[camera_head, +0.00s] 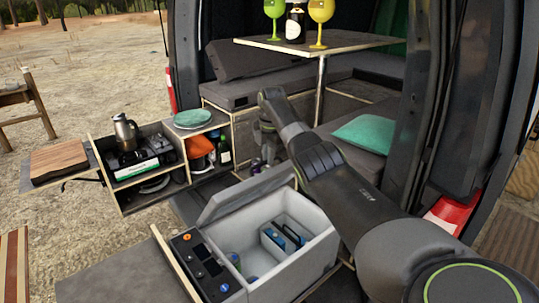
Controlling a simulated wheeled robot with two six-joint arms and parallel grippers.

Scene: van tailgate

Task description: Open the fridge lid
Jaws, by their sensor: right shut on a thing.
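The fridge (305,258) is a light grey box in the lower middle of the head view. Its grey lid (243,193) stands raised and tilted along the far side, so the white inside shows. Blue items (283,236) and a can (234,259) are inside. My right arm reaches in from the lower right and bends down behind the lid. My right gripper (259,166) is at the lid's upper edge, shut on it; its fingertips are small and partly hidden. My left gripper is not in view.
A pull-out kitchen unit with a stove (138,163) and kettle (126,133) stands left. A table (345,42) with two glasses and a bottle is at the back. A green cushion (366,134) lies on the bench. A grey panel (125,275) lies front left.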

